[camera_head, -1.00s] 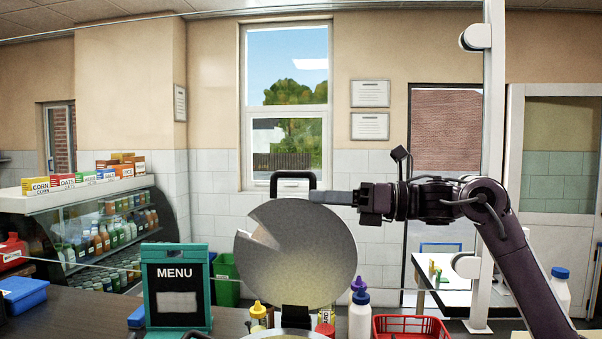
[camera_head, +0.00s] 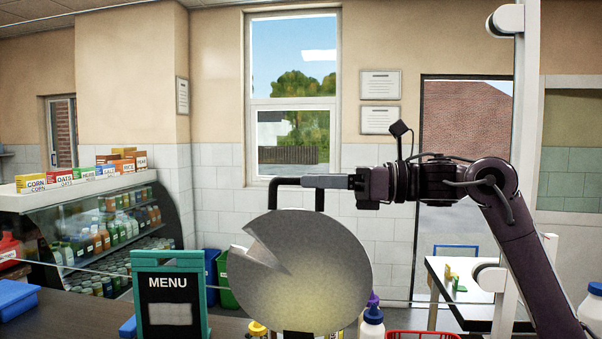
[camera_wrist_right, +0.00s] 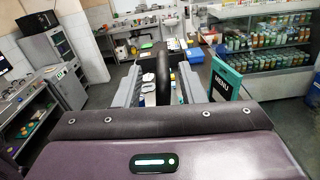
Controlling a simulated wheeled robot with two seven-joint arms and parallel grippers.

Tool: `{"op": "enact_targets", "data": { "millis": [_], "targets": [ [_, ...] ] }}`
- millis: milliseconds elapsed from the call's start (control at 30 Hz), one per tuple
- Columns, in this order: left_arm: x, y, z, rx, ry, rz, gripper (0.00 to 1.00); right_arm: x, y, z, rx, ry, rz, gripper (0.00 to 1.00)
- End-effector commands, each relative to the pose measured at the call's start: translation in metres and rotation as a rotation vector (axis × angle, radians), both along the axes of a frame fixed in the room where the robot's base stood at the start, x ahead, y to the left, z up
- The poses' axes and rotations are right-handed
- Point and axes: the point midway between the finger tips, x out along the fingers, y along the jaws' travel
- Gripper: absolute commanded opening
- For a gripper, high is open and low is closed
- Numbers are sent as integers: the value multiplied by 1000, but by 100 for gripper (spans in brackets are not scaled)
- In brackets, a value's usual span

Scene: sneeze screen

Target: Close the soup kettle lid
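The round grey soup kettle lid (camera_head: 310,275) stands raised, its speckled disc facing me with a notch at its upper left. Its black loop handle (camera_head: 284,183) sticks up above the rim. My right gripper (camera_head: 312,182) comes in from the right, with its grey fingers level with the handle's top bar and overlapping its right part. In the right wrist view, the black handle (camera_wrist_right: 163,75) stands between the two spread fingers of my right gripper (camera_wrist_right: 160,88), with a visible gap on each side. The kettle body is below the frame. My left gripper is not in view.
A green-framed menu stand (camera_head: 170,296) is left of the lid. Bottles, including a white one with a dark cap (camera_head: 372,324), and a red basket (camera_head: 424,335) are right of it. A white post (camera_head: 516,170) rises at the right, behind my right arm.

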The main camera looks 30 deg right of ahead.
Motion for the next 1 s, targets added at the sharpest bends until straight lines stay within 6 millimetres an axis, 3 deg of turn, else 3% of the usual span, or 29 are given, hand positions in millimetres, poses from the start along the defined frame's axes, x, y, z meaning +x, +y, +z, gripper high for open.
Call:
{"op": "enact_targets", "data": {
  "millis": [233,567,833,1000],
  "targets": [
    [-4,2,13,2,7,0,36,18,24,2,1,-1,1,36],
    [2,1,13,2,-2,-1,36,20,27,0,0,0,0,36],
    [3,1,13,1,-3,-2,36,20,27,0,0,0,-1,1],
    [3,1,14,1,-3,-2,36,20,27,0,0,0,0,0]
  ]
}}
